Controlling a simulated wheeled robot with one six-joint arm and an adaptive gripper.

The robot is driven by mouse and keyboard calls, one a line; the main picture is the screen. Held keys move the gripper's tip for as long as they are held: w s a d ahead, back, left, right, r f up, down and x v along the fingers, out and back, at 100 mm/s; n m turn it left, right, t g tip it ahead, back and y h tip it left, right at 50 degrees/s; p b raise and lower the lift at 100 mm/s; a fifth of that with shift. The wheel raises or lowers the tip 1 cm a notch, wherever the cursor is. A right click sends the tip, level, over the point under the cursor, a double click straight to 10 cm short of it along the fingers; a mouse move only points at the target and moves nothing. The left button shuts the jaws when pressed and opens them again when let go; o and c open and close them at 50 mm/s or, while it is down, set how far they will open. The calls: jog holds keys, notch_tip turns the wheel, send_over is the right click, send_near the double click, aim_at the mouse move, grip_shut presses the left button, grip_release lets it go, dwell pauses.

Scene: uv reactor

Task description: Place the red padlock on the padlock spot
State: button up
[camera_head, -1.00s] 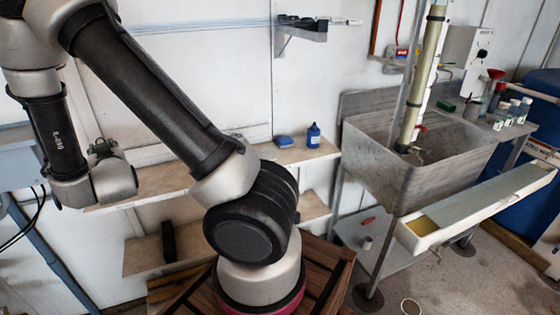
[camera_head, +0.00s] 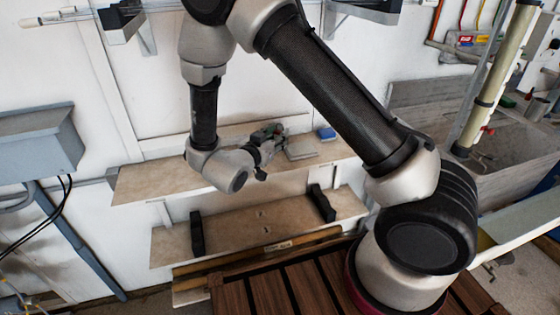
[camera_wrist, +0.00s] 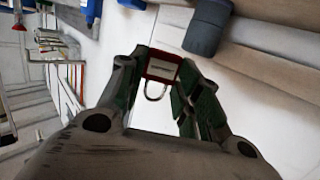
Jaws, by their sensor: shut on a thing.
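The red padlock (camera_wrist: 162,68) sits between the fingertips of my gripper (camera_wrist: 164,76) in the wrist view. Its metal shackle points toward the camera. My gripper is shut on it. In the head view my gripper (camera_head: 272,137) is in front of the upper wall shelf (camera_head: 160,183), near its back edge in the picture; the padlock is not clearly visible there. I cannot make out a marked padlock spot in either current view.
A blue block (camera_head: 326,133) and a flat grey item (camera_head: 302,148) are on the upper shelf, just right of my gripper. A lower shelf (camera_head: 265,225) has two black brackets. A grey box (camera_head: 35,140) is at left, a sink (camera_head: 510,150) at right.

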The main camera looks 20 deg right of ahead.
aim_at(276, 166)
notch_tip(276, 166, down, 8)
jog(key=shift+f, duration=0.1)
jog(key=shift+f, duration=0.25)
dwell(0.4)
